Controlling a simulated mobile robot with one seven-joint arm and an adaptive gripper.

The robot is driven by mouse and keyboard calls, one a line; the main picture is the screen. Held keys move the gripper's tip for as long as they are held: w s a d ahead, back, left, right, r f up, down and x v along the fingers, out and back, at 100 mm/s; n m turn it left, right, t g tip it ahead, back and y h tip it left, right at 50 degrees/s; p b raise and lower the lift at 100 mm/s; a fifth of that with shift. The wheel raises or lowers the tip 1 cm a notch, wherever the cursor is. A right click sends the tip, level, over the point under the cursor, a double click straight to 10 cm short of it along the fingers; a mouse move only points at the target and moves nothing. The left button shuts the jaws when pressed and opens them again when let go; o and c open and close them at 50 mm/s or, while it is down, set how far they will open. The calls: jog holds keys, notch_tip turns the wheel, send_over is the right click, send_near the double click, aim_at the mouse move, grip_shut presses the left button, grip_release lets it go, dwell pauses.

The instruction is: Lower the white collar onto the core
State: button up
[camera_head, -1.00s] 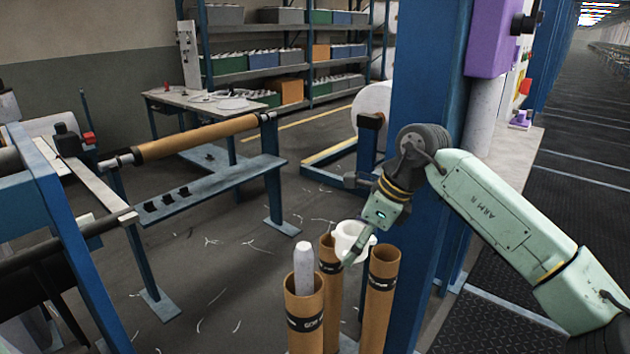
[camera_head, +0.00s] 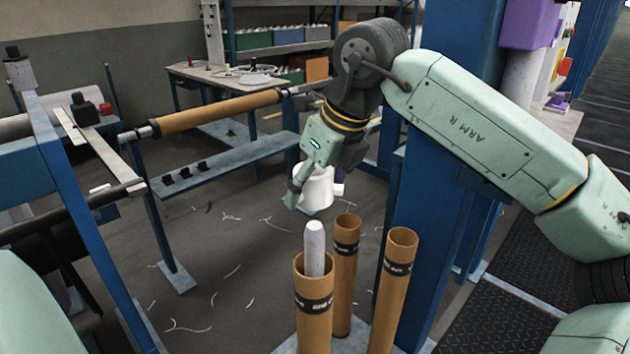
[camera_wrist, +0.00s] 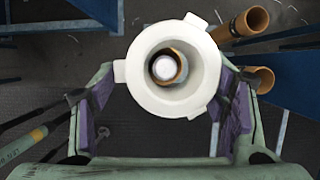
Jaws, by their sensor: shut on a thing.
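The white collar (camera_head: 318,188) is a thick ring with small lugs. My gripper (camera_head: 308,190) is shut on it and holds it in the air, above the height of the tube tops in the head view. In the wrist view the collar (camera_wrist: 137,72) sits between the two fingers of my gripper (camera_wrist: 167,85). Through its hole I see the brown core tube (camera_wrist: 181,66) with a pale round-ended peg (camera_wrist: 165,68) inside, roughly centred. In the head view this core (camera_head: 314,325) stands upright, with its peg (camera_head: 315,245) sticking out of the top. The collar is apart from it.
Two more brown tubes stand close by, one behind (camera_head: 345,265) and one to the right (camera_head: 394,285). A blue post (camera_head: 440,230) rises just right of them. A frame with a brown roll (camera_head: 220,108) is at the left. Open floor lies between.

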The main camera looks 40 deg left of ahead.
aim_at(316, 233)
jog(key=shift+f+b, duration=1)
jog(key=shift+f, duration=0.65)
jog(key=shift+f, duration=0.1)
jog(key=shift+f+b, duration=0.85)
jog(key=shift+f, duration=0.15)
jog(key=shift+f, duration=0.15)
jog(key=shift+f+b, duration=1.95)
jog(key=shift+f, duration=0.35)
jog(key=shift+f, duration=0.15)
jog(key=shift+a+f+b, duration=0.1)
jog(key=shift+f+b, duration=1.9)
jog(key=shift+f, duration=0.4)
jog(key=shift+w+f, duration=0.1)
jog(key=shift+f+b, duration=0.5)
jog(key=shift+b, duration=0.05)
